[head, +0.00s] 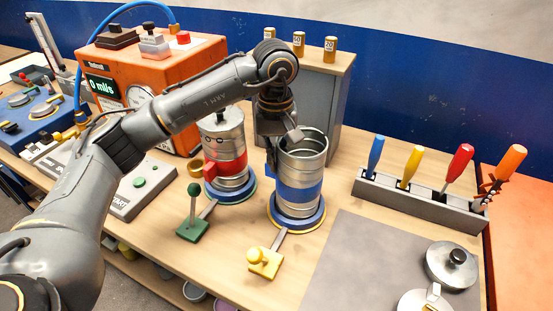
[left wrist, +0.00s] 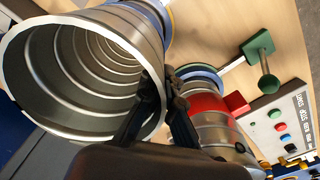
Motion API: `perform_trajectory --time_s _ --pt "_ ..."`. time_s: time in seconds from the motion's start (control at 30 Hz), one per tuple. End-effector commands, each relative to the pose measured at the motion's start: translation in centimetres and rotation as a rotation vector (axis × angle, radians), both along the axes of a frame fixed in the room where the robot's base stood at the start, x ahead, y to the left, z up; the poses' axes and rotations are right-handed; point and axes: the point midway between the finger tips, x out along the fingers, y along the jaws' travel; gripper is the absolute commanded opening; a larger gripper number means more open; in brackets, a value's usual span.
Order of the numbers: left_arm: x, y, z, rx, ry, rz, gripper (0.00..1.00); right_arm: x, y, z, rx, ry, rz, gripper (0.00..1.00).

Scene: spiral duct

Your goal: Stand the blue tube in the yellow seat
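The blue tube (head: 297,178), a ribbed metal cylinder with a blue band and open top, stands upright over the yellow seat (head: 285,225). This seat is a round blue base with a yellow ring and a yellow-knobbed lever. The tube's lower edge appears to be inside the ring. My left gripper (head: 280,138) is at the tube's upper left rim. In the left wrist view its fingers (left wrist: 162,90) straddle the wall of the tube (left wrist: 85,75) and close in on it. The fingertips are partly hidden. My right gripper is not in view.
A red-banded tube (head: 226,150) with a lid stands close to the left, in a seat with a green lever (head: 193,225). A tool rack (head: 420,203) stands at right. A grey mat (head: 345,265) and metal lids (head: 450,265) lie front right. A grey cabinet (head: 320,95) stands behind.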

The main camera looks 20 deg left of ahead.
Motion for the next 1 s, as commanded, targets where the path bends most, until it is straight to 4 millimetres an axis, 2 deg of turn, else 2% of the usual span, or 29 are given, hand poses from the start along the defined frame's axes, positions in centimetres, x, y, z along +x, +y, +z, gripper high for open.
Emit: perform_trajectory --time_s 0.07,0.1,0.2,0.23,0.5,0.63,0.77,1.0 --pt "0.0 0.0 -0.2 -0.001 -0.002 0.0 0.0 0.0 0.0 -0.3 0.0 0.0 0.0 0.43" --pt "0.0 0.0 -0.1 -0.001 -0.003 0.0 0.1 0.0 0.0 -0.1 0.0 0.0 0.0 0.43" --pt "0.0 0.0 -0.1 -0.001 -0.002 0.0 0.3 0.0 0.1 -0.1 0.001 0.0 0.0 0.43" --pt "0.0 0.0 -0.1 0.0 -0.001 0.0 0.32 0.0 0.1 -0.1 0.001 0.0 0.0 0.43" --pt "0.0 0.0 -0.1 0.001 0.0 0.0 0.32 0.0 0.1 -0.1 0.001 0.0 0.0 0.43" --pt "0.0 0.0 0.8 0.0 -0.001 0.0 0.32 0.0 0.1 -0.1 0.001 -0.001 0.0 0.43" --pt "0.1 0.0 3.1 -0.001 -0.005 0.001 0.32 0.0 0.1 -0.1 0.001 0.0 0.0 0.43" --pt "0.0 0.1 8.4 0.0 -0.007 0.001 0.32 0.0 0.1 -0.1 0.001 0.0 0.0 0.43"
